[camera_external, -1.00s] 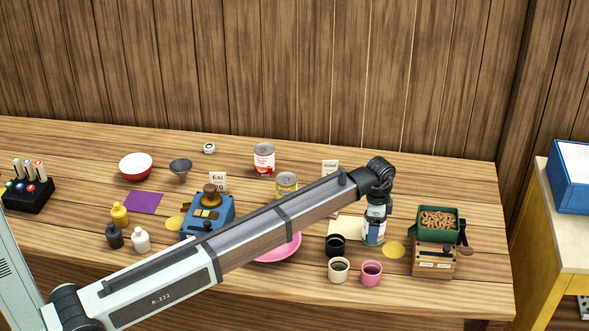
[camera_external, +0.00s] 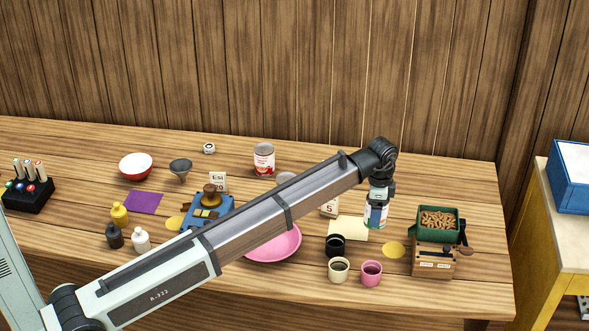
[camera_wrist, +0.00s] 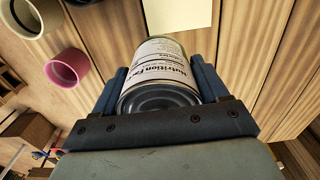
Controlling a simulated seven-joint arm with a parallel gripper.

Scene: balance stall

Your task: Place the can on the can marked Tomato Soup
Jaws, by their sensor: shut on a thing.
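My gripper (camera_external: 377,206) is shut on a can with a white and teal label (camera_external: 370,219), at the right of the bench. In the wrist view the can (camera_wrist: 160,75) sits between the two blue fingers, and its label reads "Nutrition Fa…". It appears raised above the bench. A red and white can (camera_external: 264,160) stands upright at the back middle, far left of my gripper; its lettering is too small to read. Another can (camera_external: 286,177) stands just right of it, with only its grey top showing above my arm. I cannot tell from lettering which can is Tomato Soup.
A green box of brown pieces (camera_external: 438,212) stands close right of my gripper. Black (camera_external: 335,245), cream (camera_external: 339,270) and pink (camera_external: 371,273) cups stand in front. The back right is clear.

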